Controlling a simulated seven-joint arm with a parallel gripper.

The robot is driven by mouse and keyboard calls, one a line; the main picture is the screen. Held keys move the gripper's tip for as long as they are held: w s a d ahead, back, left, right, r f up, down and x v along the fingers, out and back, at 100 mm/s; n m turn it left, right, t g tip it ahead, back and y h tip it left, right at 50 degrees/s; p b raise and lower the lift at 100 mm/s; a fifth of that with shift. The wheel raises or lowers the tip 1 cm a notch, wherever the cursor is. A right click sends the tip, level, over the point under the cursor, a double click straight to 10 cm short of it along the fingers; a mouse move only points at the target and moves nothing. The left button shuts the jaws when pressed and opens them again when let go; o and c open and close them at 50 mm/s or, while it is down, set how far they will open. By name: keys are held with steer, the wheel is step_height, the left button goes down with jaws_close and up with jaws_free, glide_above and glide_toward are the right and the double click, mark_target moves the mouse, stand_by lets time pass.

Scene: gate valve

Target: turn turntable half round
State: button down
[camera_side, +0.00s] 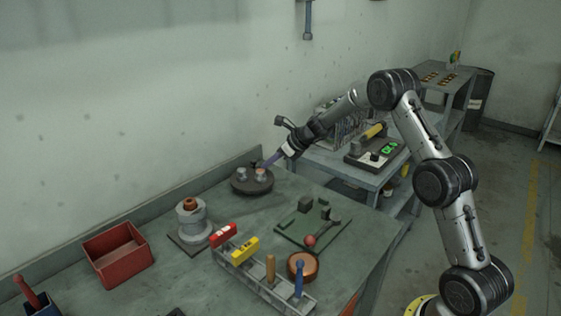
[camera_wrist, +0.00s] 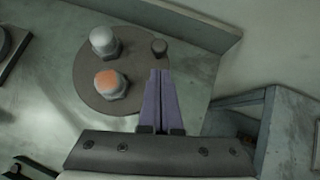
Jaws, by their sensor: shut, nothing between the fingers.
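The turntable (camera_side: 241,187) is a dark round disc lying flat near the back of the workbench. In the wrist view the turntable (camera_wrist: 88,75) carries two pale knobs or bolts. One knob (camera_wrist: 109,84) has an orange top, and the other (camera_wrist: 103,41) is plain grey. A small dark peg (camera_wrist: 159,47) stands near its right edge. My gripper (camera_side: 266,164) reaches down to the turntable from the right. In the wrist view my gripper (camera_wrist: 159,74) has its purple fingers together and empty, with the tips just below the peg. I cannot tell whether they touch it.
A grey spool (camera_side: 193,222) with a copper-coloured top, a red bin (camera_side: 117,254), a rack (camera_side: 262,278) of tools and a green board (camera_side: 301,228) with a red-knobbed lever share the bench. A wall stands close behind the turntable. Bare bench lies in front of it.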

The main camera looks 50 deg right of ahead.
mark_target(252, 160)
steer(key=shift+w+a, duration=0.15)
steer(key=shift+w, duration=0.5)
steer(key=shift+w+n+y, duration=0.4)
steer(key=shift+n+y, duration=0.1)
steer(key=shift+n, duration=0.2)
steer(key=shift+w+a+n+g+y, duration=0.1)
steer(key=shift+w+n+g+y, duration=0.4)
steer(key=shift+n, duration=0.3)
steer(key=shift+w+a+n+g+y, duration=0.1)
steer(key=shift+w+n+g+y, duration=0.25)
steer(key=shift+n+y, duration=0.35)
steer(key=shift+w+a, duration=0.4)
steer(key=shift+w, duration=0.2)
steer(key=shift+w+a+n+g+y, duration=0.25)
steer(key=shift+w+n+g+y, duration=0.15)
steer(key=shift+n, duration=0.5)
steer(key=shift+w+a, duration=0.3)
steer(key=shift+a, duration=0.2)
steer(key=shift+w+a, duration=0.25)
steer(key=shift+a, duration=0.2)
steer(key=shift+w+a, duration=0.2)
steer(key=shift+a, duration=0.65)
